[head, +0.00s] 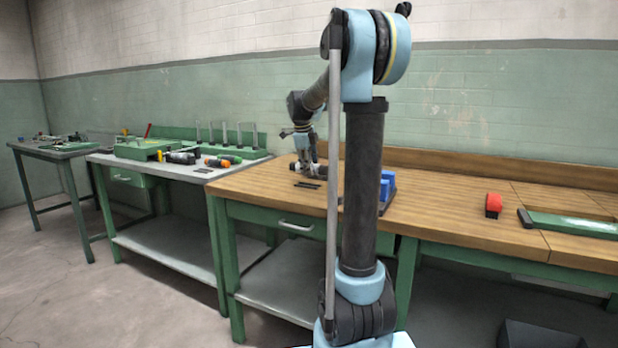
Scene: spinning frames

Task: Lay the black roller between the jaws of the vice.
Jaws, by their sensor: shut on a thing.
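My gripper (307,166) is small in the head view, low over the left part of the wooden bench and pointing down. It is shut on a small dark thing (321,171), which I take to be the black roller; its outline is hard to tell apart from the fingers. A blue thing (389,186), which looks like the vice, stands on the bench right of the gripper. My own arm column hides its left part, and its jaws cannot be made out.
A red block (493,204) and a green tray (575,223) are at the right. The grey bench (190,171) at left carries tools and a green rack (228,152) with upright rods.

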